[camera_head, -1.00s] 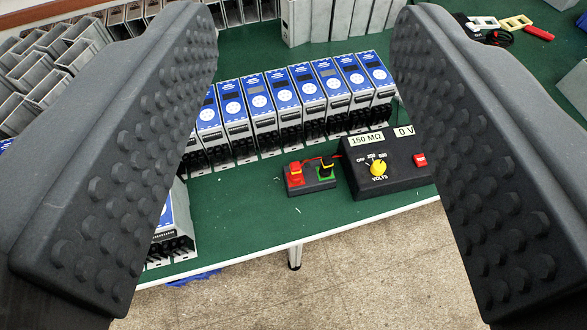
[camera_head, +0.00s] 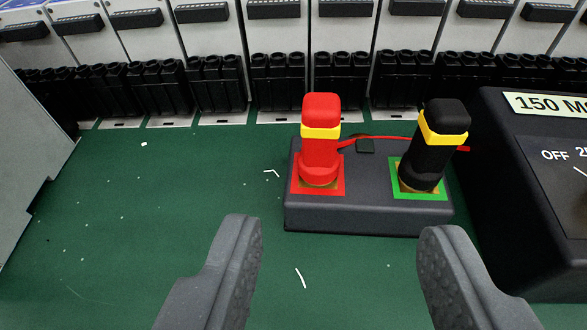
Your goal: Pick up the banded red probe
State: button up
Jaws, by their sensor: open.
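The banded red probe (camera_head: 320,148) stands upright on a red square of a dark holder block (camera_head: 365,215). It has a yellow band near its top. A black probe (camera_head: 434,150), also with a yellow band, stands on the block's green square to the right and leans slightly. My gripper (camera_head: 340,240) is open and empty. Its two fingers are in the near part of the view, one left of the block and one near its front right corner. The red probe lies beyond the fingertips, between their lines, and is not touched.
A row of soft starters with black terminals (camera_head: 280,80) stands close behind the block. A black tester box (camera_head: 530,220) is just right of it. A grey unit (camera_head: 25,150) stands at the far left. Green table (camera_head: 150,220) is clear left of the block, bar small scraps.

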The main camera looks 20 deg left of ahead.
aim_at(321, 131)
jog(key=b+x, duration=0.1)
jog(key=x, duration=0.6)
jog(key=shift+a, duration=0.1)
jog(key=shift+a+b+x, duration=0.15)
jog(key=shift+b+x, duration=0.2)
jog(key=shift+x, duration=1)
jog(key=shift+a+b+x, duration=0.15)
jog(key=shift+b+x, duration=0.2)
jog(key=shift+x, duration=0.95)
jog(key=shift+r, duration=0.15)
grip_shut()
